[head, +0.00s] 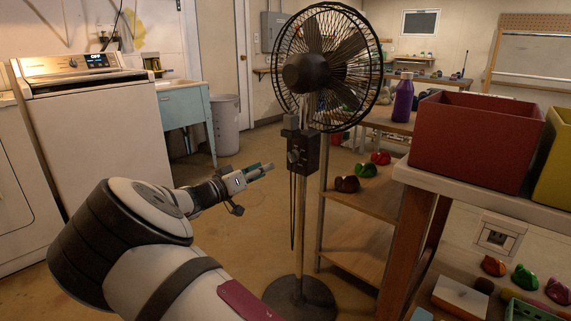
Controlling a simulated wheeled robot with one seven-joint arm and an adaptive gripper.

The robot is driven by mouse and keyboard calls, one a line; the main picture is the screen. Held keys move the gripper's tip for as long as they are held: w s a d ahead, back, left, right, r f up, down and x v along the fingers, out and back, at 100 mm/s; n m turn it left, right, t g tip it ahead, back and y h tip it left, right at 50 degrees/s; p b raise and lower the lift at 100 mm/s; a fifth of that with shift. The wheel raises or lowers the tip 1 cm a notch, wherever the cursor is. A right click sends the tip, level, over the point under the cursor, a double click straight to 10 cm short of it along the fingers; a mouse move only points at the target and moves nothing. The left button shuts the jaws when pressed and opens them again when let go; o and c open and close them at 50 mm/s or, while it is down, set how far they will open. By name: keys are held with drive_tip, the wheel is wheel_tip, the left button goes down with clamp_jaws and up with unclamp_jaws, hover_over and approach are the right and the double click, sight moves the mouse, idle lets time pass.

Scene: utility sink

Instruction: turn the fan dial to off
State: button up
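A black pedestal fan (324,62) stands on a round base in the middle of the head view. Its dark control box (309,152) sits on the pole below the fan head. A small round knob, which looks like the dial (293,156), is on the box's left-facing side; its setting is too small to read. My gripper (268,169) is left of the box and slightly lower in the picture, pointing right towards it. A visible gap separates them, and nothing shows in the fingers. The finger spacing is too small to judge.
A wooden shelf unit (361,262) stands close right of the pole. A red bin (478,140) and a purple bottle (403,98) are on surfaces at right. A washer (95,135) and blue sink (181,105) are at left.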

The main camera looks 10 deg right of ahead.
sight(289, 157)
drive_tip(key=b+x, duration=0.2)
drive_tip(key=x, duration=0.9)
clamp_jaws()
